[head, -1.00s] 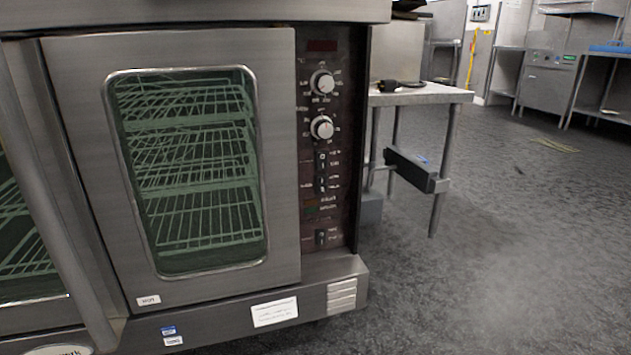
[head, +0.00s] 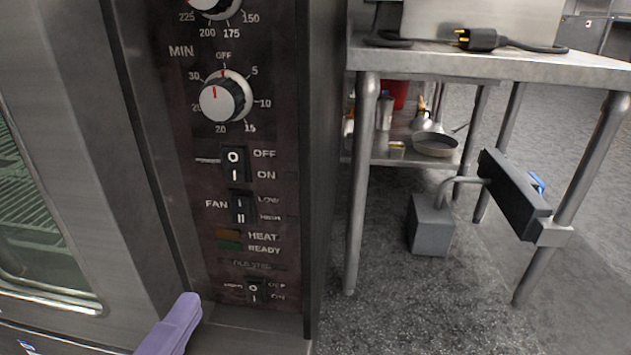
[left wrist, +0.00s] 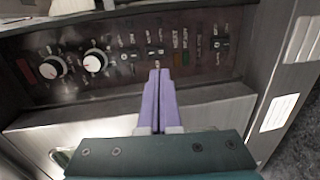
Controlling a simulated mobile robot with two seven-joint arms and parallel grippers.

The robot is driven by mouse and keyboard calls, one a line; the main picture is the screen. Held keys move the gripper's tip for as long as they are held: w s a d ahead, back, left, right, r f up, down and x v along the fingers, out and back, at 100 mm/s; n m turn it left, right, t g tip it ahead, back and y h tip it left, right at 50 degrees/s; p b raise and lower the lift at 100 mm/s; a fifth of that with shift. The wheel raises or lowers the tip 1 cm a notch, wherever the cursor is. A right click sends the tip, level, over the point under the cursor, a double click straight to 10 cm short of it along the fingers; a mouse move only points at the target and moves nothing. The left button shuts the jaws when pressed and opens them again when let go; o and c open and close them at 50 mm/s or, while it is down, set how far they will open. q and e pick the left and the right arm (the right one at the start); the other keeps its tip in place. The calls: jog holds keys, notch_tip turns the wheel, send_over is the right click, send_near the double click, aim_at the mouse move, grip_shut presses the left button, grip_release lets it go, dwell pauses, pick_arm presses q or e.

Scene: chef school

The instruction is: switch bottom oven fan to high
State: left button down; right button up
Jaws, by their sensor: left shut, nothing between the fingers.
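The oven control panel (head: 275,190) fills the middle of the head view. Its black fan rocker switch (head: 241,207), marked LOW and HIGH, sits below the OFF/ON switch (head: 234,164) and above the HEAT and READY lights. My left gripper (head: 190,305) has purple fingers and shows at the bottom of the head view, below and left of the fan switch, apart from it. In the left wrist view its fingers (left wrist: 159,78) are shut together and empty, pointing at the panel near the switches. My right gripper is not in view.
A timer knob (head: 225,97) sits above the switches, and another small switch (head: 254,290) is low on the panel. The oven door (head: 90,120) is at left. A metal table (head: 590,72) with a black cord plug stands at right.

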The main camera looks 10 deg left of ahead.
pick_arm(q)
jog(key=b, duration=0.2)
send_near(242, 222)
jog(key=w, duration=0.6)
jog(key=shift+w+d+f, duration=0.2)
jog(key=shift+w+f, duration=0.1)
jog(key=shift+w, duration=0.1)
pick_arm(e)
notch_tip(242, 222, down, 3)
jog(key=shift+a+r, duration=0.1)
pick_arm(q)
jog(key=shift+w+f+b, duration=0.1)
jog(key=shift+b, duration=0.85)
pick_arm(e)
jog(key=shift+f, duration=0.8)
